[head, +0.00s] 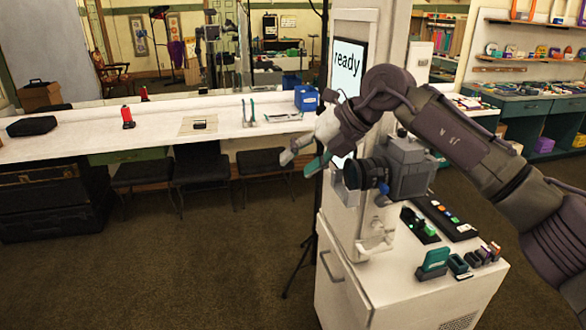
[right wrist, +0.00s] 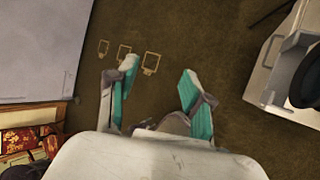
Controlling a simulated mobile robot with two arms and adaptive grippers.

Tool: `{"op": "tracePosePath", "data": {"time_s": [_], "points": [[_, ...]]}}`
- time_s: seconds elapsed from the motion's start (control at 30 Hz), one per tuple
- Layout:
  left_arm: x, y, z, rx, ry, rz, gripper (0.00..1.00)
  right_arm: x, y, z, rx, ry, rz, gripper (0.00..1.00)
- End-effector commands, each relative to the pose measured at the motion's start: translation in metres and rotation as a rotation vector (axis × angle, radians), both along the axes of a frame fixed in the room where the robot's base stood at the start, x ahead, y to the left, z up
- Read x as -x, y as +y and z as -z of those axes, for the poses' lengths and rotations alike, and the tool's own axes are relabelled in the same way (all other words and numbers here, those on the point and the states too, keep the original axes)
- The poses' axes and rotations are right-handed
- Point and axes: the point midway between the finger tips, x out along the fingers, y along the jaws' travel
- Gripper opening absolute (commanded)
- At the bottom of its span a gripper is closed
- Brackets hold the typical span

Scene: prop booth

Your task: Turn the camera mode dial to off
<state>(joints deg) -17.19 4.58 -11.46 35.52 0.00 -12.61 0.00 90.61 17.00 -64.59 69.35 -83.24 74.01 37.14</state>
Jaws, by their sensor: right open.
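The camera (head: 407,170) is a dark grey box with a black lens pointing left, mounted at the white booth post above the cabinet. A small blue knob (head: 384,187) shows on its near side; I cannot tell whether this is the mode dial, and no dial markings are readable. My right gripper (head: 302,162) is open and empty, left of the lens and apart from it. My left gripper is not in view.
The white cabinet (head: 350,290) below the camera carries a button panel (head: 444,217) and several small coloured blocks. A screen reading "ready" (head: 347,68) is on the post. A long white counter (head: 75,143) with stools stands at left.

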Motion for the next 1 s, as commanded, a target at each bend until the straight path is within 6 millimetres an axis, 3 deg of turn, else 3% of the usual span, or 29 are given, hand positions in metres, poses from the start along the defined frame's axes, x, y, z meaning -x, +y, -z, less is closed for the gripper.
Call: {"op": "tracePosePath", "data": {"time_s": [0.67,0.77,0.9,1.0], "points": [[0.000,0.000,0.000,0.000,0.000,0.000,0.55,0.012,0.025,0.009,-0.115,0.018,-0.046,0.51],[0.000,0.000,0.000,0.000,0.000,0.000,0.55,0.028,0.052,0.015,-0.269,0.047,-0.089,0.51],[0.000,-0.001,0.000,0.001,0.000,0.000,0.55,0.061,0.093,0.007,-0.668,0.125,-0.110,0.51],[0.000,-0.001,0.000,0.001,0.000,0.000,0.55,0.073,0.096,-0.009,-0.986,0.197,-0.034,0.51]]}}
